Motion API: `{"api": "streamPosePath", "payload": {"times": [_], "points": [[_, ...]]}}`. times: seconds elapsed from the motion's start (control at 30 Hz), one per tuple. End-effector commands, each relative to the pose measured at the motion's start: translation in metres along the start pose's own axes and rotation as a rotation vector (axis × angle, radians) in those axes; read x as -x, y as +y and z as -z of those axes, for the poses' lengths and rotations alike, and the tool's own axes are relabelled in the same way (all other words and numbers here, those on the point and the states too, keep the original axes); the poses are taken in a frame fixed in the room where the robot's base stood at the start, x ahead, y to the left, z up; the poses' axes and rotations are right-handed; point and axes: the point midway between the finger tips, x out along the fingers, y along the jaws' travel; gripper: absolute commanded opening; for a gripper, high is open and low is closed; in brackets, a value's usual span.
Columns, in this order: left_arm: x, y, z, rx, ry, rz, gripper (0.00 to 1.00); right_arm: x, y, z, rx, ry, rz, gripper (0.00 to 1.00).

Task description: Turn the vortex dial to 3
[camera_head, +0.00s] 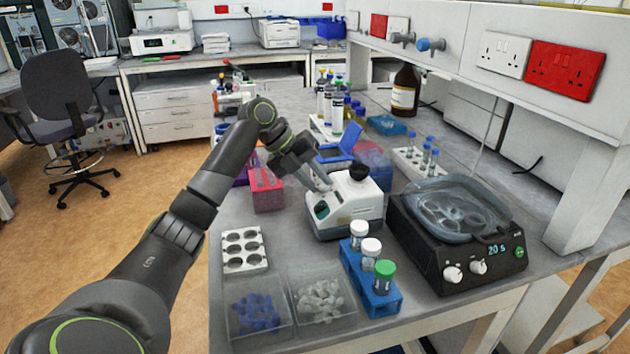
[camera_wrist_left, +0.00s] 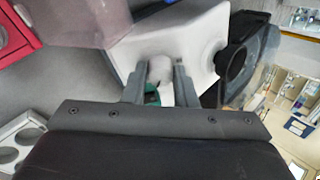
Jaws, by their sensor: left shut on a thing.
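The vortex mixer (camera_head: 345,212) is a white box with a black cup on top, standing on the bench in the head view. In the left wrist view its white body (camera_wrist_left: 195,38) fills the upper middle, with the black cup at its right. My left gripper (camera_head: 320,182) reaches down to the mixer's left side. In the left wrist view the two fingers of my left gripper (camera_wrist_left: 160,82) are shut on a pale, round dial (camera_wrist_left: 160,69), one finger on each side. The dial's numbers cannot be read. My right gripper is not in view.
A black centrifuge (camera_head: 455,272) with a clear lid stands right of the mixer. A blue rack (camera_head: 369,289) with capped tubes is in front. A pink rack (camera_head: 267,193) and a white well block (camera_head: 244,250) are at left. Two clear trays hold small blue and white pieces.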

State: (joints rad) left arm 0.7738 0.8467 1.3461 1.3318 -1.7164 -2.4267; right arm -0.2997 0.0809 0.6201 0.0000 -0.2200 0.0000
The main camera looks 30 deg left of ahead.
Motion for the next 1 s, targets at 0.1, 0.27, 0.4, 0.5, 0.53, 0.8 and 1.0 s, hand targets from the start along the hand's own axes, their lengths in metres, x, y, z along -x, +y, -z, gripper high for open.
{"api": "streamPosePath", "payload": {"times": [0.1,0.27,0.4,0.5,0.53,0.8,1.0], "points": [[-0.0003,0.0000,-0.0001,-0.019,0.001,-0.003,0.03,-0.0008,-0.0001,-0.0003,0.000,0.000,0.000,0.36],[-0.0003,0.0000,-0.0001,-0.031,0.001,-0.005,0.03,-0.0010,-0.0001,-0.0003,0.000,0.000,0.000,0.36],[-0.0003,0.0000,0.0000,-0.031,0.002,-0.005,0.03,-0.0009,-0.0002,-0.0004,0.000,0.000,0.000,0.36],[-0.0003,0.0000,0.0000,-0.031,0.002,-0.005,0.03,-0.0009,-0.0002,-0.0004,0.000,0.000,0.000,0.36],[-0.0003,0.0000,0.0001,-0.031,0.002,-0.005,0.03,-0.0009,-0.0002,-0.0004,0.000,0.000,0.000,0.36],[-0.0003,0.0000,0.0001,-0.030,0.002,-0.005,0.47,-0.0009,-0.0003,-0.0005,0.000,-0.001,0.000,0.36],[0.0000,0.0001,0.0000,-0.029,0.002,-0.005,0.47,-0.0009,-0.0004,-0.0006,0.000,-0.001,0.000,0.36]]}}
